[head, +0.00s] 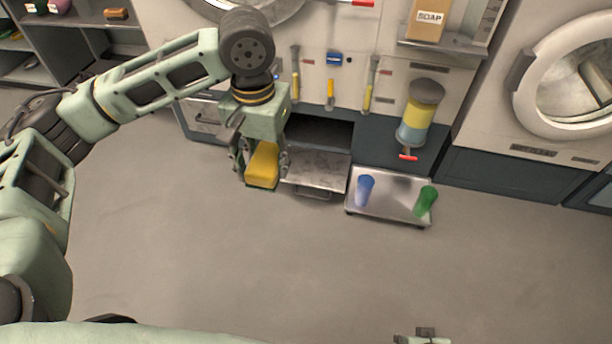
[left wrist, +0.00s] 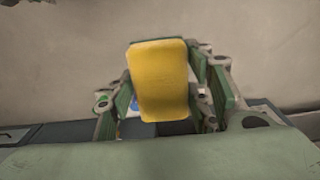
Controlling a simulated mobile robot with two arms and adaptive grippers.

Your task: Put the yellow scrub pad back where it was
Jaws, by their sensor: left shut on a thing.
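The yellow scrub pad (head: 263,163) is in my left gripper (head: 262,172), left of the open metal drawer (head: 317,172). The fingers are shut on the pad's sides, and the pad hangs above the floor. A thin dark green layer shows at its lower edge. In the left wrist view the pad's broad yellow face (left wrist: 160,80) stands upright between the green and grey fingers (left wrist: 162,95). A small part of what may be my right gripper (head: 425,336) shows at the bottom edge of the head view; its fingers are hidden.
A low metal tray (head: 392,197) on the right holds a blue cup (head: 364,189) and a green cup (head: 426,200). Brushes (head: 369,85) hang on the wall panel behind. A yellow and blue dispenser (head: 417,112) stands to the right. The floor in front is clear.

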